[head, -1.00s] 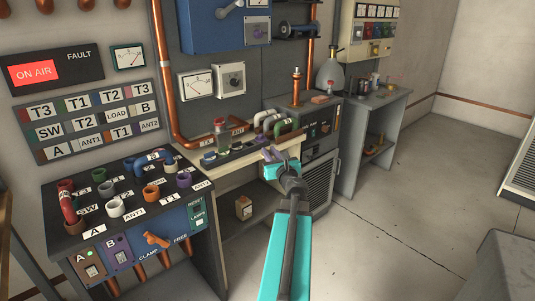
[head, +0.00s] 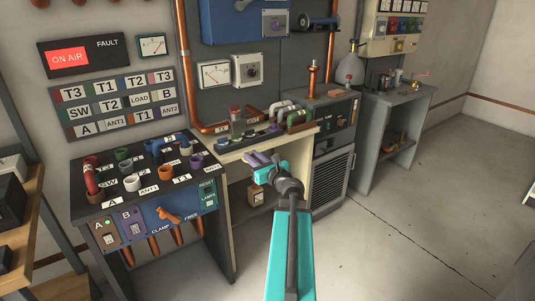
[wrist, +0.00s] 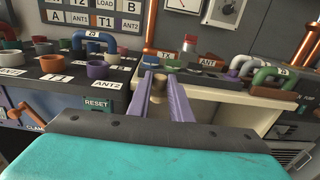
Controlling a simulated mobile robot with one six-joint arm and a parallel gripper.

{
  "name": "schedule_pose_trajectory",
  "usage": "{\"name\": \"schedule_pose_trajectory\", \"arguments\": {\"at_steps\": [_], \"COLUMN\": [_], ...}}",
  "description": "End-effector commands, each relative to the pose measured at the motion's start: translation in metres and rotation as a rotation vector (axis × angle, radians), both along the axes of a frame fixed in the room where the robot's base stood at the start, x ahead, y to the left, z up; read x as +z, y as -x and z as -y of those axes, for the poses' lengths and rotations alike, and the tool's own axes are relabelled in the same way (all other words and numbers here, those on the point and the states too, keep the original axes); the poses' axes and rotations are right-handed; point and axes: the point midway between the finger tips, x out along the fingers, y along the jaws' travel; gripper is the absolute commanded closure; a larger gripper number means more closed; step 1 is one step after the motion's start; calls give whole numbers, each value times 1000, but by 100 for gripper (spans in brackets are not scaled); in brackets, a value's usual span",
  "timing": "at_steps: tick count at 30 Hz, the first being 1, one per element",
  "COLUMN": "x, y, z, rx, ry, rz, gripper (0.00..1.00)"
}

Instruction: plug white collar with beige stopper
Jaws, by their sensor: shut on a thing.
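My gripper (head: 262,160) is held out above the cream bench in the head view. In the wrist view its two purple fingers (wrist: 163,88) are shut on a tan-beige stopper (wrist: 158,77). The fingers largely hide the stopper in the head view. A white collar (head: 132,183) stands open on the dark patch panel, behind the ANT1 label. It also shows at left in the wrist view (wrist: 52,64). The gripper is to the right of the panel, well apart from this collar.
A wooden shelf (head: 32,215) is at far left.

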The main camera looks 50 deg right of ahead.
Motion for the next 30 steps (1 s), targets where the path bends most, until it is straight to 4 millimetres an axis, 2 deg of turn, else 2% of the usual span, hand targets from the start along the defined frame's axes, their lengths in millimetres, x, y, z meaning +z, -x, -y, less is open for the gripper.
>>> {"name": "schedule_pose_trajectory", "arguments": {"at_steps": [5,9,15,24,30], "x": [-9,-17,-28,-43,-53], "y": [-37,-66,-99,-131,-139], "z": [-51,-99,-171,-283,-360], "rx": [125,241,407,660,832], "ry": [-1,0,0,-1,-3], "rz": [-6,-10,-13,-11,-7], "gripper": [100,100,100,100,100]}}
